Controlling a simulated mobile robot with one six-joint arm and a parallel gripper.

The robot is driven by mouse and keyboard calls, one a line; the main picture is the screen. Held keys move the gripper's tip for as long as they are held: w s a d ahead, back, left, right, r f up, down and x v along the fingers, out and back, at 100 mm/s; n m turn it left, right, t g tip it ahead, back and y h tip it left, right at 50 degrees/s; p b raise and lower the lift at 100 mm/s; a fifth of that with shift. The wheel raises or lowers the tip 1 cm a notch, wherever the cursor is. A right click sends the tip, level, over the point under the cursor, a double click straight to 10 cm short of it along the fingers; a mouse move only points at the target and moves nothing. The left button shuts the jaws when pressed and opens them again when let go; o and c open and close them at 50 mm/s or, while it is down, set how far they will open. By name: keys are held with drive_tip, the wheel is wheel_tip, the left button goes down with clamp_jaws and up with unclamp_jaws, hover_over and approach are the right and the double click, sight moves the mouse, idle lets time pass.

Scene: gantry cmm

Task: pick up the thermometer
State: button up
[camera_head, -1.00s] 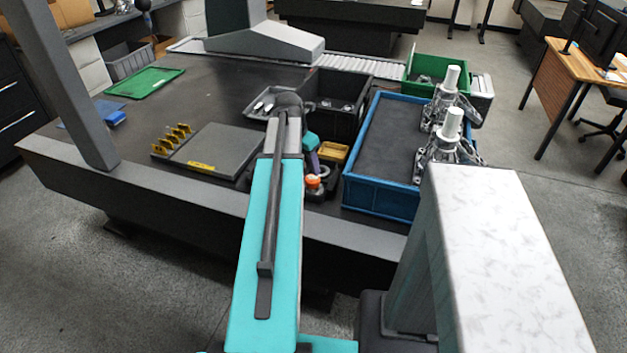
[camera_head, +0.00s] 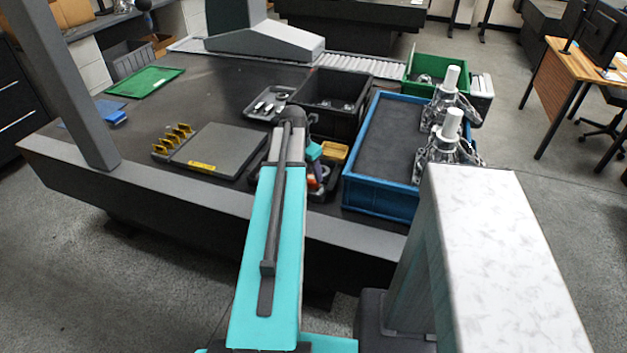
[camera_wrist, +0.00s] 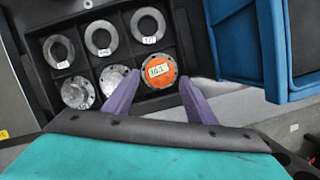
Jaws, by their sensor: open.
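The thermometer (camera_wrist: 157,72) is a round metal disc with an orange face and a digital reading of about 16.1. It sits in a compartment of a black divided tray (camera_wrist: 83,85). My gripper (camera_wrist: 159,77) is open, with its two purple fingers on the left and right of the thermometer in the wrist view. I cannot tell how far above it the fingertips are, and nothing is held. In the head view my arm mostly hides the tray and the gripper.
Several metal rings and discs (camera_wrist: 58,51) fill the tray's other compartments. A blue crate (camera_wrist: 240,45) stands close on the right; it also shows in the head view (camera_head: 375,198). A black bin (camera_head: 318,114) is behind the tray, and a grey plate (camera_head: 216,148) lies to the left.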

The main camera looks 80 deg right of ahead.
sight(313, 179)
drive_tip(key=shift+p+x, duration=0.4)
drive_tip(key=shift+x, duration=1.6)
drive_tip(key=c, duration=0.9)
drive_tip(key=shift+r, duration=0.2)
drive_tip(key=shift+c, duration=0.2)
drive_tip(key=shift+r+b, duration=0.5)
drive_tip(key=shift+r, duration=1)
drive_tip(key=a+r+b, duration=0.1)
drive_tip(key=a+b, duration=0.2)
drive_tip(key=a, duration=1)
drive_tip(key=shift+s, duration=0.2)
drive_tip(key=shift+b, duration=0.9)
drive_tip(key=b, duration=0.7)
drive_tip(key=shift+a+b, duration=0.35)
